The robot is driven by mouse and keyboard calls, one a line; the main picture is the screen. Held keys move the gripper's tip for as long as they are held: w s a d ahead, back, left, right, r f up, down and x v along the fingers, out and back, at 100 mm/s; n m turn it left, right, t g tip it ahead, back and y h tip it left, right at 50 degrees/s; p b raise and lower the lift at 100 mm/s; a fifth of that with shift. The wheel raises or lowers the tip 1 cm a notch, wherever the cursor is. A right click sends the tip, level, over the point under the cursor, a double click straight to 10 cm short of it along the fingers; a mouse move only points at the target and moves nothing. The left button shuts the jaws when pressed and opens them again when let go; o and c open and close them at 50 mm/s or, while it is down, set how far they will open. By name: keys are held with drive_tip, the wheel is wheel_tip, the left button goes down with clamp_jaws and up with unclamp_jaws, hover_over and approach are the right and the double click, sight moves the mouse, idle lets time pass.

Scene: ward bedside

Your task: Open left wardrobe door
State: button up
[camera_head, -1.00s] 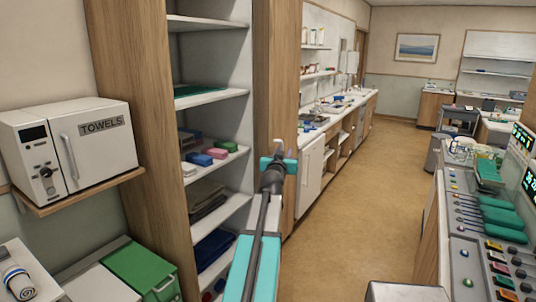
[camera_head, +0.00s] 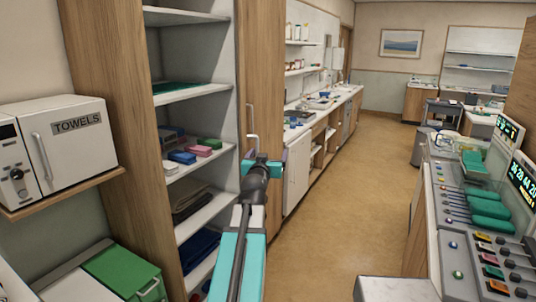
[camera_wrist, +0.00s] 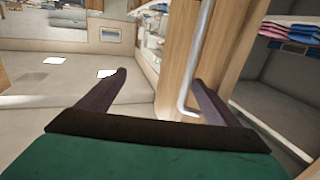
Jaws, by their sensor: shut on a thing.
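The wardrobe (camera_head: 100,120) is a tall wooden cabinet at left in the head view, its shelves exposed. A wooden door panel (camera_head: 262,60) stands along the right of the shelves and carries a pale bar handle (camera_head: 252,120). My gripper (camera_head: 258,165) is at the handle's lower part, which it partly hides. In the wrist view the door panel (camera_wrist: 190,50) and the handle (camera_wrist: 198,60) show between the two dark fingers of my gripper (camera_wrist: 160,77), the handle nearer the right finger. My gripper is shut on the handle. Which door this is cannot be told for sure.
Shelves hold small coloured boxes (camera_head: 183,157) and folded cloths. A white towel warmer (camera_head: 60,150) sits on a left wall shelf, above a green-topped box (camera_head: 120,272). A control console (camera_head: 480,220) stands at right. The floor (camera_head: 345,190) between it and the counter (camera_head: 325,115) is clear.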

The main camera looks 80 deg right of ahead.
drive_tip(key=a, duration=0.2)
drive_tip(key=s+a+r, duration=0.1)
drive_tip(key=a, duration=0.1)
drive_tip(key=shift+a, duration=0.1)
drive_tip(key=c, duration=1.2)
drive_tip(key=a+b, duration=0.1)
drive_tip(key=w+a+b, duration=0.1)
drive_tip(key=b, duration=0.1)
drive_tip(key=a+b, duration=0.1)
drive_tip(key=b, duration=0.1)
drive_tip(key=shift+w+a+f, duration=0.15)
drive_tip(key=shift+a+f, duration=0.1)
drive_tip(key=shift+c, duration=0.2)
drive_tip(key=shift+a+b, duration=0.15)
drive_tip(key=shift+b, duration=0.3)
drive_tip(key=shift+w+a+b, duration=0.1)
drive_tip(key=shift+a+b, duration=0.2)
drive_tip(key=shift+b, duration=0.55)
drive_tip(key=shift+a, duration=0.1)
drive_tip(key=shift+a+r+b, duration=0.15)
drive_tip(key=shift+a+b, duration=0.05)
drive_tip(key=shift+b, duration=0.35)
